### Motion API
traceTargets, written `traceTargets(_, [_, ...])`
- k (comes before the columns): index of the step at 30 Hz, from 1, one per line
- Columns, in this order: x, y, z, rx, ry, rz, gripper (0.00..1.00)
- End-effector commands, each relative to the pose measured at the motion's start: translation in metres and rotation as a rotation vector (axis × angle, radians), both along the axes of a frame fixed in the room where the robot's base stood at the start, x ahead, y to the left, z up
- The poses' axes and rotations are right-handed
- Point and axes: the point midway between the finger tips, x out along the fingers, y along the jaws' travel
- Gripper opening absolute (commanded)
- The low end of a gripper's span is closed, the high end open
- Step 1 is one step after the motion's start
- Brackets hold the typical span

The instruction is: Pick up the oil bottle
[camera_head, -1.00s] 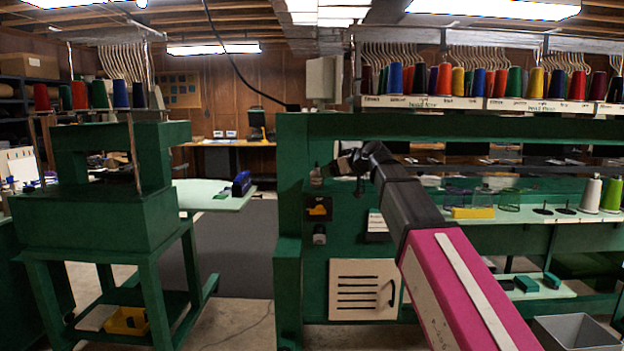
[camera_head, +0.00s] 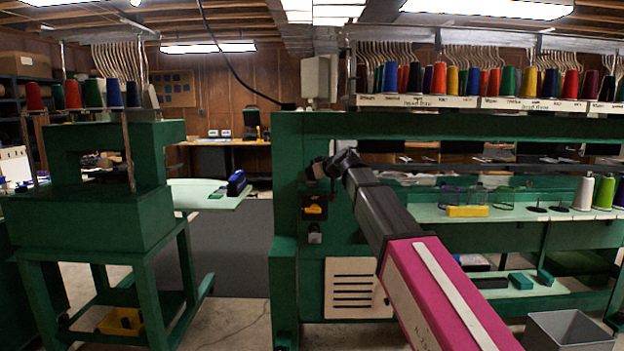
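I cannot clearly make out the oil bottle now. A small pale item with a dark top, possibly the bottle, showed earlier on the green machine post, and my gripper now covers that spot. My gripper (camera_head: 320,168) is small and dark at the end of my black and pink arm, in front of the green post (camera_head: 287,215). Its fingers are too small and dark to tell whether they are open, shut or holding anything.
Below my gripper, a black and yellow item (camera_head: 314,208) and a small grey item (camera_head: 315,234) are on the green panel. A slotted beige panel (camera_head: 350,288) is lower. A grey bin (camera_head: 568,330) is at lower right.

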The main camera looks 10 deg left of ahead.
Motion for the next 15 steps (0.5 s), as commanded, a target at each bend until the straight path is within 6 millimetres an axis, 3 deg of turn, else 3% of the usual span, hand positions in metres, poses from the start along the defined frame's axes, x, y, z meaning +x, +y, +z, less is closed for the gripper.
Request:
traceTargets(2, [-0.0002,-0.0003,0.0001,0.000,0.000,0.000,0.79])
traceTargets(6, [-0.0003,-0.0005,0.0001,0.000,0.000,0.000,0.33])
traceTargets(7, [-0.0003,-0.0005,0.0001,0.000,0.000,0.000,0.27])
traceTargets(15, [-0.0002,-0.0005,0.0005,0.000,0.000,0.000,0.27])
